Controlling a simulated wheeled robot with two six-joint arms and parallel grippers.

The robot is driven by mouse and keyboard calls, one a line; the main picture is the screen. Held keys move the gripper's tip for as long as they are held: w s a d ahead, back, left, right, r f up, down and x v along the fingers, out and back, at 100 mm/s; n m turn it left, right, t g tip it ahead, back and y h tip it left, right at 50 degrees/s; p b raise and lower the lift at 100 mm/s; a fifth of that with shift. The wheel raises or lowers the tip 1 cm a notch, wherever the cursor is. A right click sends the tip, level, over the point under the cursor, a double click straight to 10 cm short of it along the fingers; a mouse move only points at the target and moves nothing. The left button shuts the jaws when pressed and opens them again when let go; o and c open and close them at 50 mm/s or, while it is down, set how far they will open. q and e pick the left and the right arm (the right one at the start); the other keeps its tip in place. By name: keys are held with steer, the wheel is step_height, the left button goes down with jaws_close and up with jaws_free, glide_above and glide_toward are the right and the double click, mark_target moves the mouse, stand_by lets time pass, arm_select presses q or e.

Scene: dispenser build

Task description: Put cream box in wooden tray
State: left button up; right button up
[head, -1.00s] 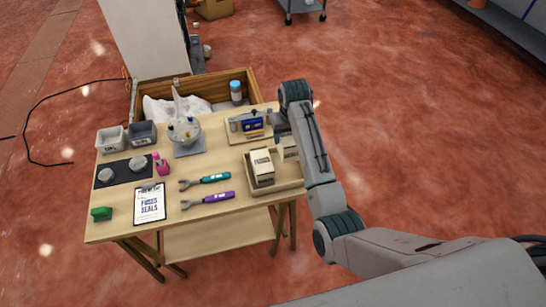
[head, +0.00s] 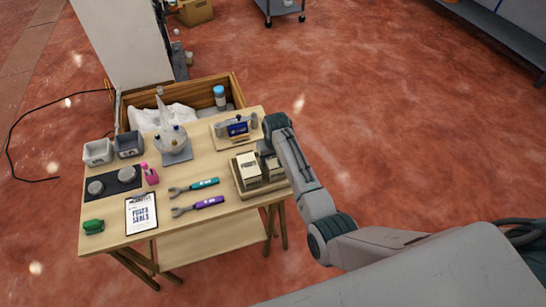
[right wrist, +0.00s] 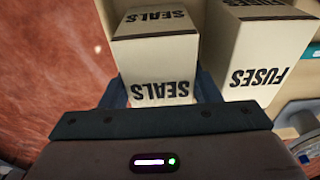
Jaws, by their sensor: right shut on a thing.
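A cream box labelled SEALS (right wrist: 158,62) is between the fingers of my right gripper (right wrist: 168,98), which is shut on it. In the head view this box (head: 272,168) is partly covered by my right gripper (head: 267,150). It is upright at the right side of the wooden tray (head: 250,193), and I cannot tell whether it touches the tray floor. A second cream box, labelled FUSES (right wrist: 262,50), stands in the tray just beside it and also shows in the head view (head: 249,168). My left gripper is out of view.
Two wrenches, teal (head: 203,183) and purple (head: 209,202), lie left of the tray. A clipboard (head: 141,214) lies near the front edge. A board with a blue device (head: 237,129) is behind the tray. Grey bins (head: 129,145) stand at the back left.

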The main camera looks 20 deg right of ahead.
steer(key=o, duration=0.8)
steer(key=shift+f, duration=0.15)
steer(key=shift+o, duration=0.2)
step_height(320, 180, up, 12)
steer(key=s+b, duration=0.1)
steer(key=b, duration=0.1)
steer(key=shift+s, duration=0.35)
